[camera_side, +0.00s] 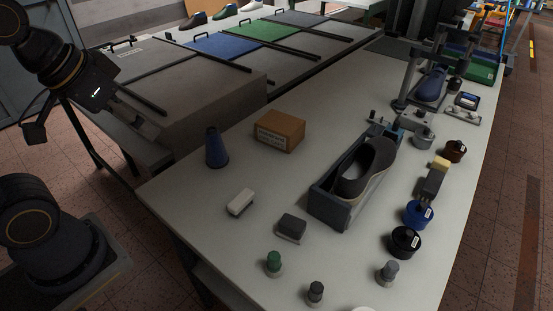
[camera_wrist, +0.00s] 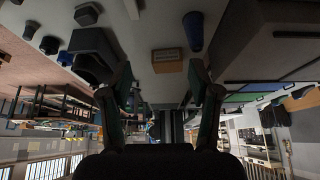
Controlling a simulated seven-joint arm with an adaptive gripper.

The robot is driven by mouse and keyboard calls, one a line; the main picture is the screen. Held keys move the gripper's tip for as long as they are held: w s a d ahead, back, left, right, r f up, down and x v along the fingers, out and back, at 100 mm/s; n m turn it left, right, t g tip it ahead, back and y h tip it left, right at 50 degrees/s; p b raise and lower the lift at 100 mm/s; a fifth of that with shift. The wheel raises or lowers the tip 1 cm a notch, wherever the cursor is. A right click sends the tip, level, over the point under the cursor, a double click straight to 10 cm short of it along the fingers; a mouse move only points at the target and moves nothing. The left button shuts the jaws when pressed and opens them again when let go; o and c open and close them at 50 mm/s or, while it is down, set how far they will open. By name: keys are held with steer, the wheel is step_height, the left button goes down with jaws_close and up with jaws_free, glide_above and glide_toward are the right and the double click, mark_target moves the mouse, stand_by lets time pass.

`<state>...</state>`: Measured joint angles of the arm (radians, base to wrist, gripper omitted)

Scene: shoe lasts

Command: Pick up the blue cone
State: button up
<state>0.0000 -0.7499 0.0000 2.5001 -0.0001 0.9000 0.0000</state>
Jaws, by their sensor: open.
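The blue cone (camera_side: 216,148) stands upright, narrow end up, near the left back edge of the white table (camera_side: 190,190) in the side view. It also shows upside down at the top of the wrist view, as a blue cone (camera_wrist: 193,32) to the right of the cardboard box. My gripper (camera_wrist: 161,76) is open and empty, its two dark fingers spread wide in the wrist view. It is apart from the cone. In the side view my arm is at the left, off the table, and its fingers are hard to make out.
The cardboard box (camera_side: 280,131) sits close right of the cone. A white block (camera_side: 241,202) and a dark block (camera_side: 291,227) lie nearer the front. A dark shoe last (camera_side: 367,168) rests in a grey holder. Bottles and jars line the right side. Table around the cone is clear.

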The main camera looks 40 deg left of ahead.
steer(key=shift+o, duration=1.1)
